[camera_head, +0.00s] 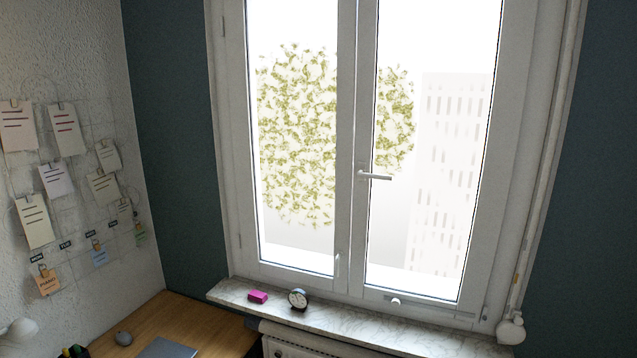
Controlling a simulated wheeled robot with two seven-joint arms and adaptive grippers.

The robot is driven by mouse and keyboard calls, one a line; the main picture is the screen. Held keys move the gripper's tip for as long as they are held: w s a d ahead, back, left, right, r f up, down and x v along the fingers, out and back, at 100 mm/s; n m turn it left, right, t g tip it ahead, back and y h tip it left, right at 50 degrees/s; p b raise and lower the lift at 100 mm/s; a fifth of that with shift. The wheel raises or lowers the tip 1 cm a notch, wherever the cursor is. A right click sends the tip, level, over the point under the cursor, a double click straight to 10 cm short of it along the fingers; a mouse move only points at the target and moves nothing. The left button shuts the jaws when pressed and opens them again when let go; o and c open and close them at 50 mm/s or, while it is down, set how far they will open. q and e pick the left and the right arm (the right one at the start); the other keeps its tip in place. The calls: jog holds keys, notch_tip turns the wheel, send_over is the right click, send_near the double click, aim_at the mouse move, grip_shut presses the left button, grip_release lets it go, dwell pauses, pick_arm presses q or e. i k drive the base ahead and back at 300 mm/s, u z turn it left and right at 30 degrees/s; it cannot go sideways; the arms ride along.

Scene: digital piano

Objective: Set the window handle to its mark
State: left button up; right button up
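The white window handle (375,176) is on the middle frame where the two sashes meet. Its lever lies about horizontal and points right across the right pane. I cannot make out a mark near it in this view. The window (352,230) looks shut. A smaller fitting (337,265) shows low on the left sash, and a small white knob (396,302) sits at the bottom of the right sash. Neither of my grippers is in view.
Below the window, a marble sill (430,330) holds a pink block (258,297) and a small dark clock (298,299). A radiator (290,345) is under it. A wooden desk (205,325) stands at lower left. Pinned notes (65,139) hang on the left wall.

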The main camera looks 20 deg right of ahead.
aim_at(361, 173)
jog(key=u, duration=0.05)
jog(key=i, duration=0.55)
jog(key=z, duration=0.9)
jog(key=i, duration=0.6)
jog(key=z, duration=0.7)
